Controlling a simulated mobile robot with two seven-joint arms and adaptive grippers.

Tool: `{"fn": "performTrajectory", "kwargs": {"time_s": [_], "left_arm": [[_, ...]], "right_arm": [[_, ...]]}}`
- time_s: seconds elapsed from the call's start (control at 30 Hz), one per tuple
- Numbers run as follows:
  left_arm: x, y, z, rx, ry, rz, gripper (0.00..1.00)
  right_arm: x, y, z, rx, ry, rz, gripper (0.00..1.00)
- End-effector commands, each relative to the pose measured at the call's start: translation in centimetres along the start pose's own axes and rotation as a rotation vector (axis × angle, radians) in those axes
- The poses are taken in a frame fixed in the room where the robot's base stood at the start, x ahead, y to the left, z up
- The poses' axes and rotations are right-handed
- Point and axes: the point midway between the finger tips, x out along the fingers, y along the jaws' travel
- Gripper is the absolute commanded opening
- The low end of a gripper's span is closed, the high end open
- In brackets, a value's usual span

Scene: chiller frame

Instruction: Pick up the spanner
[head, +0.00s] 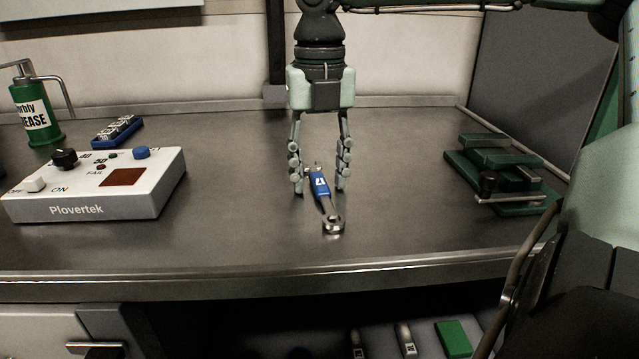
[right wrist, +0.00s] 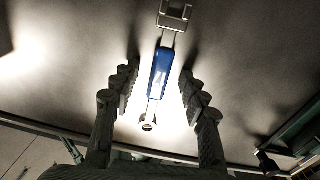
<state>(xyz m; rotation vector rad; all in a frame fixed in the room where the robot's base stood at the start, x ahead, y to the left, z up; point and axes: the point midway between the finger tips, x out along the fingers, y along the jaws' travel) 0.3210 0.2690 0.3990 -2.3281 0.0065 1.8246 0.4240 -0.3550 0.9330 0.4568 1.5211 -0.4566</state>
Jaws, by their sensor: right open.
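The spanner (head: 320,187) has a blue grip and bare metal ends. It lies on the metal worktop (head: 240,210), with its ring end toward the front edge. My right gripper (head: 320,190) points straight down over it, fingers open, one on each side of the blue grip. In the right wrist view the spanner (right wrist: 160,72) lies between the two open fingers (right wrist: 161,85), with a gap on both sides. No contact shows. My left gripper is not in view.
A white Plovertek box (head: 105,195) with knobs stands at the left. A green vise (head: 497,170) sits at the right. The worktop around the spanner is clear. Below is an open shelf.

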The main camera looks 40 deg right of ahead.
Motion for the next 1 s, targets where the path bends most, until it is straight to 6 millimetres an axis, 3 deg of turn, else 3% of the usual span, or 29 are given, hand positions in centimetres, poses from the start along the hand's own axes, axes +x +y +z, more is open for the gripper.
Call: {"fn": "performTrajectory", "kwargs": {"time_s": [0.1,0.43,0.8,1.0], "left_arm": [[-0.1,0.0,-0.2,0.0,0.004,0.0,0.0],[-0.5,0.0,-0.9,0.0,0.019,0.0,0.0],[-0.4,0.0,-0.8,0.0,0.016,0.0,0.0],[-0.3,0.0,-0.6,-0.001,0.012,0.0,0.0]], "right_arm": [[0.0,0.0,0.0,0.0,0.0,0.0,0.41],[-0.1,0.0,0.0,0.0,0.0,0.0,0.01],[-0.2,0.0,0.0,0.0,-0.001,0.0,0.0],[-1.6,0.0,0.1,0.002,-0.003,0.0,0.0]]}}
